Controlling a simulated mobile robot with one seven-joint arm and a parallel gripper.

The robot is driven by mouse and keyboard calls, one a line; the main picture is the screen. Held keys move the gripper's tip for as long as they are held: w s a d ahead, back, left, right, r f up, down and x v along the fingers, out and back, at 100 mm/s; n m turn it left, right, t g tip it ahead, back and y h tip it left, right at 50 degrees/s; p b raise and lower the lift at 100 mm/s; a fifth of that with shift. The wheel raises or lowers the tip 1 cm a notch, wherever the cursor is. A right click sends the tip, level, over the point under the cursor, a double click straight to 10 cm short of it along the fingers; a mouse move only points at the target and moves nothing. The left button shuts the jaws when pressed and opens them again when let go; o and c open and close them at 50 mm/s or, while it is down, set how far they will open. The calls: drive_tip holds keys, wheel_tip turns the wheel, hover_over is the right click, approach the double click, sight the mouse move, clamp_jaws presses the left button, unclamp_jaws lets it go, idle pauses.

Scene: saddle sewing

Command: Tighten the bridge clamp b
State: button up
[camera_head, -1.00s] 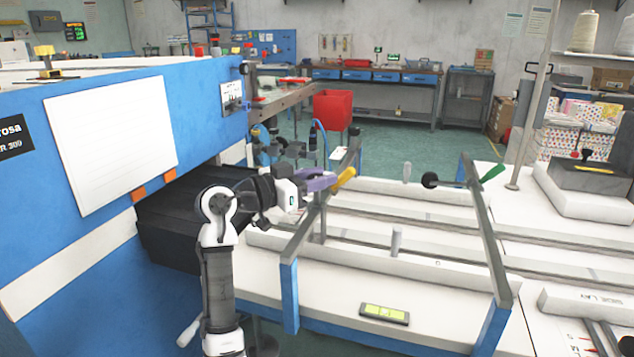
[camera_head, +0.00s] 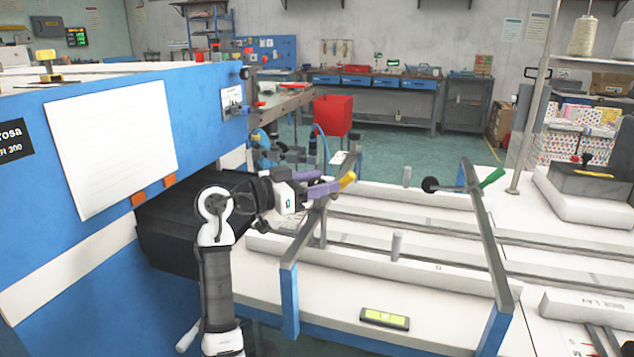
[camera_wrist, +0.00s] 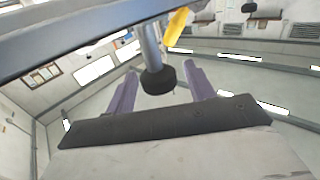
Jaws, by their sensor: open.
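Two grey bridge bars on blue legs span the white bed; neither is visibly lettered, so I cannot tell which is b. My gripper (camera_head: 318,184) is at the left bridge (camera_head: 304,228), by its clamp with a yellow handle (camera_head: 348,180). In the wrist view, the open purple fingers (camera_wrist: 161,84) stand either side of the clamp's black round foot (camera_wrist: 158,80) on its metal spindle (camera_wrist: 150,45). Gaps show on both sides of it. The yellow handle (camera_wrist: 177,28) lies above, beyond the fingers. The right bridge (camera_head: 482,225) carries a green-handled clamp (camera_head: 491,178).
A yellow-faced level or gauge (camera_head: 385,318) lies on the bed's front. White padded bars (camera_head: 370,265) and small grey posts (camera_head: 397,245) cross the bed. The blue machine (camera_head: 90,210) stands close at left.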

drive_tip(key=b+v, duration=0.2)
drive_tip(key=v, duration=1.1)
drive_tip(key=shift+s+a+b, duration=0.2)
drive_tip(key=shift+a+b, duration=0.1)
drive_tip(key=shift+a, duration=0.05)
